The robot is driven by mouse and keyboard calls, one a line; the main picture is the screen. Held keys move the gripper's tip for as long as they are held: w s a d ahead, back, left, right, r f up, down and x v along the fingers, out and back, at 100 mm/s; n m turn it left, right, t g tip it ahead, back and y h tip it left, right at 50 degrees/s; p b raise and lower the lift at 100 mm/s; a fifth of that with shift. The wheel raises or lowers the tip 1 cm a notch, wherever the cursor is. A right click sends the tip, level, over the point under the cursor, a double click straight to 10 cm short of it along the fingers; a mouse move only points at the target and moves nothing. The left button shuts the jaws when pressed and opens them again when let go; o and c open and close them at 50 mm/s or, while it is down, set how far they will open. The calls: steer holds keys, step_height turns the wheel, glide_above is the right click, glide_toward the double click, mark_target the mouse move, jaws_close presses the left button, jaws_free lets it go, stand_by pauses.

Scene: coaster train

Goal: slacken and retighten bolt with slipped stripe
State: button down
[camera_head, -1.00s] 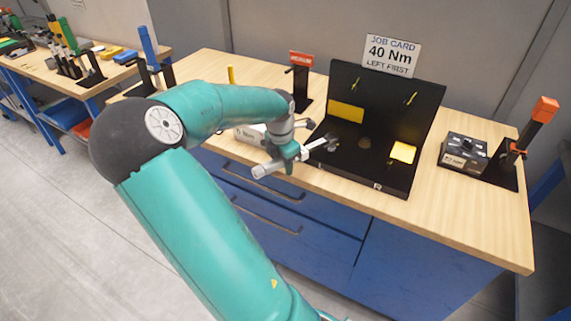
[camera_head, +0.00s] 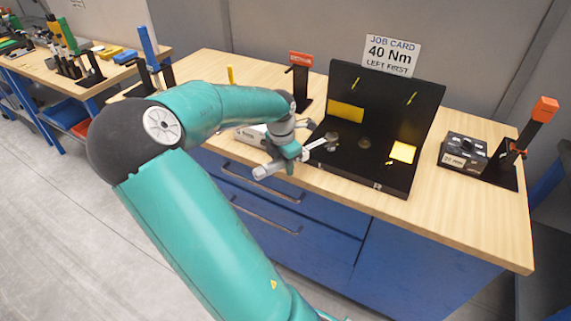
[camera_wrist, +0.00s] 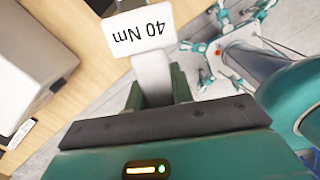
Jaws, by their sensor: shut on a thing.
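My gripper (camera_head: 290,153) is shut on a pale grey torque wrench (camera_head: 268,171) at the front edge of the bench. In the wrist view the jaws (camera_wrist: 158,88) clasp its grey body (camera_wrist: 152,72), beside a white plate reading 40 Nm (camera_wrist: 140,30). The wrench's thin end points right, toward a round grey bolt head (camera_head: 331,141) on the black fixture (camera_head: 385,180). I cannot tell whether they touch. A second, darker round bolt head (camera_head: 364,143) sits to its right. Stripes on the bolts are too small to make out.
The fixture's upright back carries yellow marks and a yellow plate (camera_head: 346,112); a lit yellow panel (camera_head: 403,152) is at right. A job card (camera_head: 392,53) reads 40 Nm, left first. A grey box (camera_head: 252,135) stands behind my gripper, a dark box (camera_head: 464,155) at right.

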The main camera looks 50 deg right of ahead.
steer(key=shift+r, duration=2.25)
